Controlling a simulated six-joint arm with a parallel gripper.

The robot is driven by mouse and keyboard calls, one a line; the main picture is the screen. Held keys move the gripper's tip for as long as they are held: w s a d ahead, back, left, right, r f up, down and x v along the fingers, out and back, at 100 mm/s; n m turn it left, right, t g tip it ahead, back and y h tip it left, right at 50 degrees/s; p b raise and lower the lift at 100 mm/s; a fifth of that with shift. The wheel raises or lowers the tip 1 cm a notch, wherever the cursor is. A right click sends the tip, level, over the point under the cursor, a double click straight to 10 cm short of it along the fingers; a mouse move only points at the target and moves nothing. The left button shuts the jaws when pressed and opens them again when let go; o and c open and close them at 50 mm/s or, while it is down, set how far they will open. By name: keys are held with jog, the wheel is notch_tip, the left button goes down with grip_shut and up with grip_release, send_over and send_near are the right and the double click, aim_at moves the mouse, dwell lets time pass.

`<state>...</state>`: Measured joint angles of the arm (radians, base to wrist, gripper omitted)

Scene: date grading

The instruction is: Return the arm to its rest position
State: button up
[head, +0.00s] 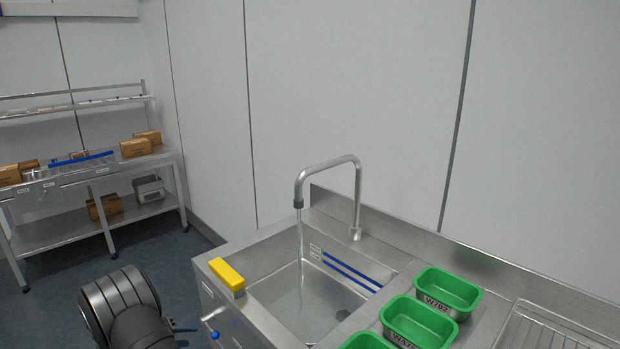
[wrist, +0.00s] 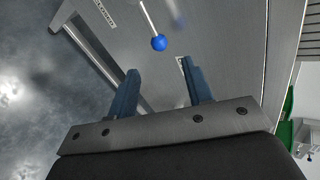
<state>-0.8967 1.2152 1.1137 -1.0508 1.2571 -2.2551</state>
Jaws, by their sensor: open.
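My gripper (wrist: 160,82) is open, with its two blue fingers apart and nothing between them in the wrist view. In the head view my gripper (head: 186,334) shows at the bottom edge, left of the sink unit, over the floor side. A lever with a blue ball knob (wrist: 159,43) lies beyond the fingertips in the wrist view, apart from them. The same blue knob (head: 214,335) shows on the sink's front in the head view, right of the gripper. Most of my arm is out of frame.
Water runs from the tap (head: 357,190) into the steel sink (head: 288,284). A yellow block (head: 228,274) sits on the sink's left rim. Green tubs (head: 447,291) stand to the right, beside a draining rack (head: 545,330). A shelf bench (head: 70,240) with boxes stands far left, with open floor between.

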aim_at(212, 335)
jog(key=x, duration=0.9)
jog(key=shift+a+r, duration=0.1)
jog(key=v, duration=1.8)
jog(key=x, duration=1.7)
jog(key=shift+w+d+f, duration=0.1)
jog(key=shift+d+f, duration=0.1)
jog(key=shift+d, duration=0.05)
jog(key=shift+w+d+f, duration=0.15)
jog(key=shift+w+f, duration=0.05)
jog(key=shift+f, duration=0.1)
jog(key=shift+s+f+m+t+y, duration=0.1)
jog(key=shift+f+m+t+y, duration=0.4)
jog(key=shift+f+t, duration=0.1)
